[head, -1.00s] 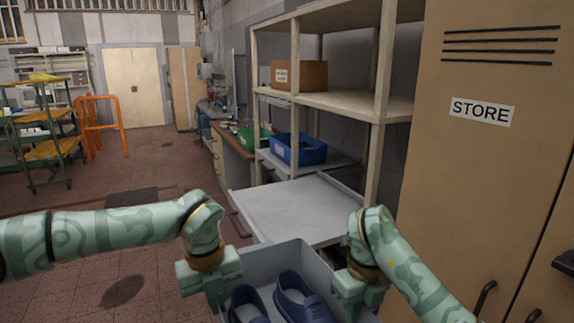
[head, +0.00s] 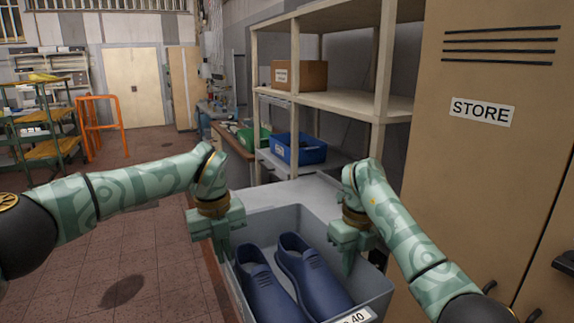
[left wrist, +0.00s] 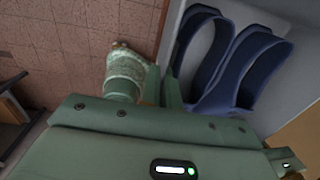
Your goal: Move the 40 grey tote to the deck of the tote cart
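The grey tote (head: 272,222) is at the bottom centre of the head view, with a label reading 40 on its near side. Two blue shoe lasts (head: 290,275) lie in it; they also show in the left wrist view (left wrist: 228,60). My left gripper (head: 226,252) is shut on the tote's left wall, and my right gripper (head: 345,262) on its right wall. The fingertips are partly hidden by the walls. A green-framed cart with yellow decks (head: 52,148) stands far left; I cannot tell whether it is the tote cart.
A pale shelf unit (head: 340,103) with a cardboard box (head: 299,75) and a blue bin (head: 298,149) stands ahead. Its low grey surface (head: 300,190) is just beyond the tote. A store cabinet (head: 490,150) is close on the right. Orange rails (head: 104,125) stand far left. Open floor (head: 150,240) lies left.

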